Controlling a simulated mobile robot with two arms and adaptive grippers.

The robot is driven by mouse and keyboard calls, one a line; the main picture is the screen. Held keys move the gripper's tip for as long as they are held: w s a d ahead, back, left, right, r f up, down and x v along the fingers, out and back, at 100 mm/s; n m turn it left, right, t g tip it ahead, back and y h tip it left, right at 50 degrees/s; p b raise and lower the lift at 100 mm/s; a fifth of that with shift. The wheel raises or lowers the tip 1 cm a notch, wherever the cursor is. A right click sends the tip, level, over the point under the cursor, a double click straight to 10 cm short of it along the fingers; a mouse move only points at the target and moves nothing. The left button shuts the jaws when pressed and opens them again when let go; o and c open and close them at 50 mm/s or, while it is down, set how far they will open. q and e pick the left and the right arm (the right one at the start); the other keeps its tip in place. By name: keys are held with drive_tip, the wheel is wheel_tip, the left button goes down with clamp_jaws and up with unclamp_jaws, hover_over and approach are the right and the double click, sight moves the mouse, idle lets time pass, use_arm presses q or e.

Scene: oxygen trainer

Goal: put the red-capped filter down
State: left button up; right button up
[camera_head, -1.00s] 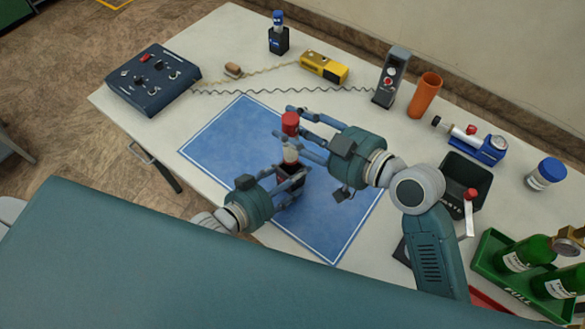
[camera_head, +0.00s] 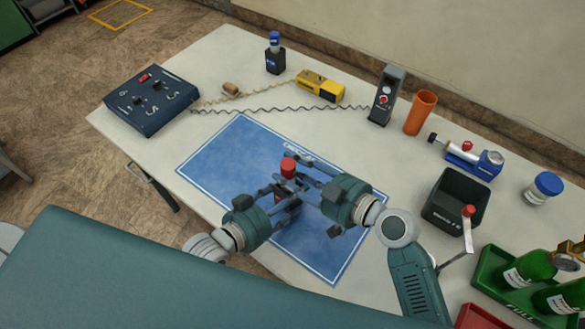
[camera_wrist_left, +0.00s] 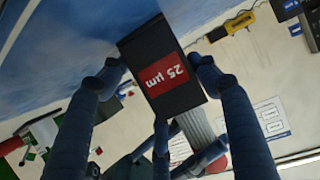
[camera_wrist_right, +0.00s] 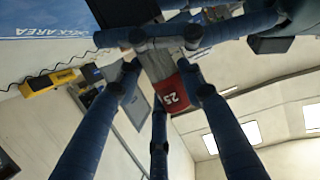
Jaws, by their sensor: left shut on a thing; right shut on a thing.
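The red-capped filter (camera_head: 288,168) is upright over the blue mat, its red cap showing between my grippers in the head view. My right gripper (camera_head: 298,180) is shut on it. In the right wrist view its grey body and red cap (camera_wrist_right: 174,95) lie between the fingers. The grey ribbed body (camera_wrist_left: 194,125) meets the block's end in the left wrist view. How deep it sits is hidden.
The blue mat (camera_head: 222,160) is bare on its left. A dark control box (camera_head: 150,103) stands at far left. A yellow device (camera_head: 320,87), grey meter (camera_head: 385,95), orange cup (camera_head: 420,112) and black bin (camera_head: 455,198) stand around it. Green bottles (camera_head: 530,268) are at right.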

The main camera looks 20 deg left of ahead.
drive_tip(key=shift+f, duration=0.45)
drive_tip(key=o, duration=1.2)
drive_tip(key=shift+r, duration=0.5)
drive_tip(key=v, duration=1.2)
drive_tip(key=shift+r, duration=0.1)
use_arm(q)
drive_tip(key=o, duration=1.3)
drive_tip(key=shift+s, duration=0.1)
